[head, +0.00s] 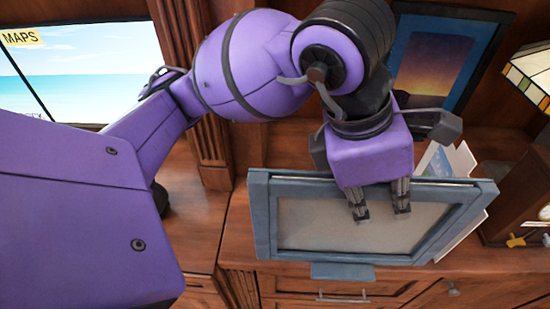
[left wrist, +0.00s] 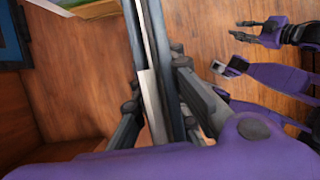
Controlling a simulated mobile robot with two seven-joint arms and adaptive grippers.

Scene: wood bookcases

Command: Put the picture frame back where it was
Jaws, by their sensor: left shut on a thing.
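The picture frame (head: 310,228) has a blue-grey border around a plain grey-beige panel. It is tilted in front of the wood cabinet in the head view. A small blue-grey tab shows below its lower edge. My left gripper (head: 381,212) is shut on its upper edge, right of the middle, with the fingers over the panel. The left wrist view shows the frame (left wrist: 164,55) edge-on between the fingers. I cannot tell if the frame touches the cabinet. My right gripper (left wrist: 247,30) is apart from it in the left wrist view, with its fingertips apart and empty.
A dark-framed sunset picture (head: 440,60) stands on the shelf behind my left gripper. Pale cards (head: 450,160), a patterned lamp shade (head: 530,75) and a wooden box (head: 525,195) are at the right. A bright seascape screen (head: 85,70) is at upper left. Drawers (head: 335,291) are below.

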